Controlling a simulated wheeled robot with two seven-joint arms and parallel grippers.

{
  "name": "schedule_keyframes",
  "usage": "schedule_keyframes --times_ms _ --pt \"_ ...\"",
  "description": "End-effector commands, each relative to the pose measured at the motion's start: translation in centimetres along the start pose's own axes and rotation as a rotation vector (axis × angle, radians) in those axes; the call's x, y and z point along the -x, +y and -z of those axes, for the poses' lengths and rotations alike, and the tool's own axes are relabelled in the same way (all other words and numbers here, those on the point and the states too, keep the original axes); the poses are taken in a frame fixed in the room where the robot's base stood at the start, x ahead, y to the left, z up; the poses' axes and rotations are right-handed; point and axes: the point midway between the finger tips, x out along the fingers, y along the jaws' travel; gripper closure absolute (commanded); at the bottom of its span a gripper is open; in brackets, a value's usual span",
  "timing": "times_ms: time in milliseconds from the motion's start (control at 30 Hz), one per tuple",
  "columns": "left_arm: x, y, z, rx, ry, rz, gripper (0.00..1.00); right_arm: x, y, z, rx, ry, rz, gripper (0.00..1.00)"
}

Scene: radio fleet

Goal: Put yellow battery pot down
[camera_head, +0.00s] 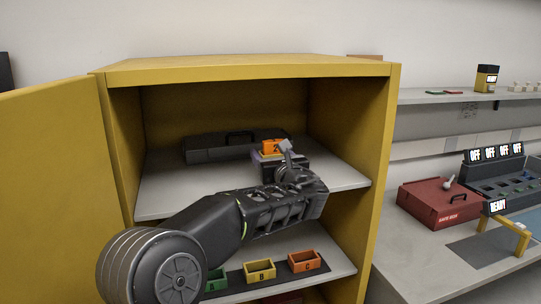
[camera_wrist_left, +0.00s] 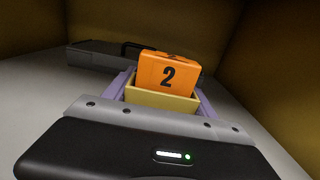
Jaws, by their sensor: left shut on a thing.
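The yellow pot (camera_wrist_left: 160,99) is between the purple fingers of my left gripper (camera_head: 269,155), which is shut on it. An orange battery (camera_wrist_left: 168,74) marked 2 stands in the pot and sticks up above its rim. The battery also shows in the head view (camera_head: 272,146), inside the yellow cabinet (camera_head: 388,150) over its upper shelf (camera_head: 165,185). The pot is mostly hidden there by my wrist. I cannot tell whether its base touches the shelf. My right gripper is not in view.
A dark case (camera_head: 215,149) lies behind on the upper shelf. Bare shelf shows to the left and right. Pots A (camera_head: 217,280), B (camera_head: 260,271) and C (camera_head: 304,261) stand on the lower shelf. The cabinet door (camera_head: 50,190) is open at left. A red box (camera_head: 438,204) sits on the right bench.

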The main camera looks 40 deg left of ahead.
Motion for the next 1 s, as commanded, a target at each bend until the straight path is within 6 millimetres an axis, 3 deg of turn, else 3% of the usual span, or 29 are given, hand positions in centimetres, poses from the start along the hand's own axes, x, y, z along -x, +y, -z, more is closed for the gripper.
schedule_keyframes --times_ms 233,267,500,833,1000 --pt "0.0 0.0 0.1 0.001 -0.001 0.0 0.81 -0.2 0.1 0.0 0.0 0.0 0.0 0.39" --pt "0.0 0.0 0.2 0.001 0.0 0.0 0.34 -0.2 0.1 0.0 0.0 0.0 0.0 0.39" --pt "0.0 0.0 0.1 0.0 0.0 0.001 0.15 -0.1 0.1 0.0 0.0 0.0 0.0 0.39" --pt "0.0 0.0 -0.2 0.001 0.0 0.001 0.13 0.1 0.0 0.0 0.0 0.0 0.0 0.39" --pt "1.5 -0.1 0.0 0.003 -0.001 0.003 0.13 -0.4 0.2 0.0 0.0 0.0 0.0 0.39"
